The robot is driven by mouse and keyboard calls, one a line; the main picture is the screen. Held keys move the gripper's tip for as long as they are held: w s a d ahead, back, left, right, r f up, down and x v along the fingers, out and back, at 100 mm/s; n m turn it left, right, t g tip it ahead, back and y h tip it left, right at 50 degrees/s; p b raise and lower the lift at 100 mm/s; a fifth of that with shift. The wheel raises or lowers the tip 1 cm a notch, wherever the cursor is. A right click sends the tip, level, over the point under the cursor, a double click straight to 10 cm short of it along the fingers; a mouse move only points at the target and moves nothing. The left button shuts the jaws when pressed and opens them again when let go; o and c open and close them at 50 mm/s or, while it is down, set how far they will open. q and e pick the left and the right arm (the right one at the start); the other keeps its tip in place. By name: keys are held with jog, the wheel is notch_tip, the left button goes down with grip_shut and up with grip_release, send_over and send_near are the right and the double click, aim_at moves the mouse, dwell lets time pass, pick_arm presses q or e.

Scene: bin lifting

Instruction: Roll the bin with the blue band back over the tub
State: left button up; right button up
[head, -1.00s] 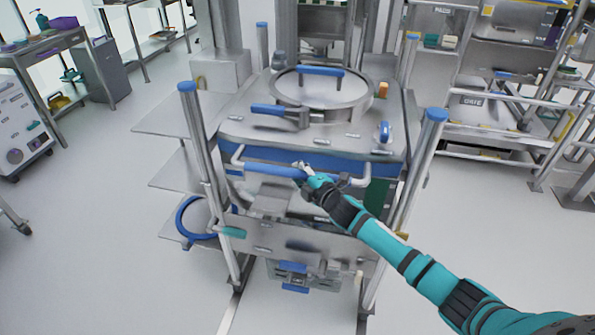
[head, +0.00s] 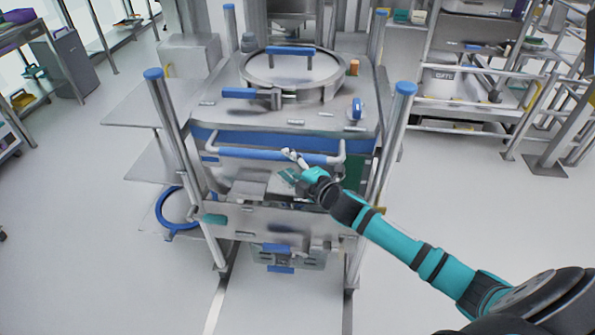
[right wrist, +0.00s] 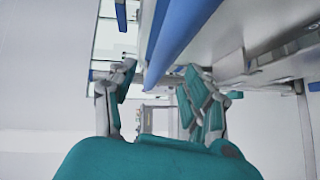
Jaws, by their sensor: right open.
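The steel bin with the blue band (head: 262,138) stands upright in the middle of the head view, between posts with blue caps. Its round lid (head: 310,75) is on top. A blue-sleeved push bar (head: 245,153) runs across its front; in the right wrist view the blue bar (right wrist: 183,30) extends toward the space between my fingers. My right gripper (head: 289,165) is open at the right half of the bar, fingers close to it; contact cannot be told. It also shows in the right wrist view (right wrist: 158,78). My left gripper is out of view. I cannot make out the tub.
A blue ring (head: 168,222) hangs at the bin's lower left, beside side shelves (head: 150,105). Floor rails (head: 215,305) run out in front. A shelf rack (head: 465,75) stands at the back right.

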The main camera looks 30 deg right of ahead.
jog(key=v, duration=0.4)
jog(key=shift+s, duration=0.3)
jog(key=s+d+f+m+g+h, duration=0.1)
jog(key=s+d+f+m+g, duration=0.3)
jog(key=f, duration=0.8)
jog(key=s+a+f+m+g+h, duration=0.1)
jog(key=s+f+m+h, duration=0.1)
jog(key=s+f, duration=0.65)
jog(key=s+d+f+m+g+h, duration=0.1)
jog(key=s+d+f+m+g, duration=0.15)
jog(key=f, duration=1.15)
jog(key=s+a+f+m+g, duration=0.2)
jog(key=s+f, duration=0.4)
jog(key=s, duration=0.5)
jog(key=s+a+f+m+g, duration=0.3)
jog(key=s+f, duration=0.3)
jog(key=s, duration=0.6)
jog(key=s+a+f+m+g, duration=0.2)
jog(key=s+a+f, duration=0.2)
jog(key=s, duration=0.8)
notch_tip(320, 180, down, 2)
jog(key=shift+a+f+m+y, duration=0.2)
jog(key=shift+f+m+y, duration=0.05)
jog(key=shift+m+y, duration=0.1)
jog(key=shift+g, duration=0.25)
jog(key=shift+c, duration=0.2)
